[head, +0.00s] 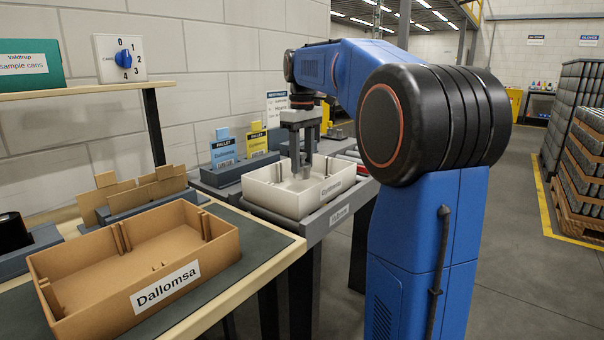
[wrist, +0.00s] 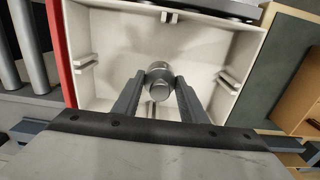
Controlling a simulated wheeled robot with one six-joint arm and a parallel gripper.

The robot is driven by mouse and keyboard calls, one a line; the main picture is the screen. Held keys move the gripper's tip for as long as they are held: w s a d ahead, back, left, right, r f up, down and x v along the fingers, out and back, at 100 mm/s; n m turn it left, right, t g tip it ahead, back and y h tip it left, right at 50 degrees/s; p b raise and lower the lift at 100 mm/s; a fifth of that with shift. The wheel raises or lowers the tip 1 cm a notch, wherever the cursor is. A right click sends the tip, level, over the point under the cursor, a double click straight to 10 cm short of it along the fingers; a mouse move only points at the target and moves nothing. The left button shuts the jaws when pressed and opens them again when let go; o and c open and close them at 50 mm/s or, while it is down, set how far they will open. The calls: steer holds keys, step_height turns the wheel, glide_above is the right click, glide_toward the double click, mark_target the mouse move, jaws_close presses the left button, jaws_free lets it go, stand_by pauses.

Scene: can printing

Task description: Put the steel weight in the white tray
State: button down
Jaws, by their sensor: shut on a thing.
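The steel weight (wrist: 159,78) is a small grey metal cylinder with a knob, seen in the wrist view between my fingertips. My gripper (wrist: 158,90) is shut on it. The white tray (head: 293,203) stands on a grey stand in the middle of the head view, with a label on its front wall. In the head view my gripper (head: 301,172) points down into the tray. The wrist view shows the tray's wall (wrist: 245,68) around the weight. I cannot tell whether the weight touches the tray floor. In the head view the weight is hard to make out.
A brown tray (head: 60,267) labelled Dallomsa sits on the bench at the left. Blue and yellow pallet cards (head: 224,148) stand in a dark holder behind the white tray. A shelf with a dial box (head: 119,58) is at the upper left. Metal rollers (wrist: 32,50) lie beside the tray.

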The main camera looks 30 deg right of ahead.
mark_target(303, 163)
steer(key=shift+f, duration=1.85)
steer(key=c, duration=1.1)
jaws_free()
steer(key=shift+f, duration=0.1)
step_height(303, 163, up, 12)
steer(key=shift+r, duration=0.15)
steer(key=shift+s, duration=0.15)
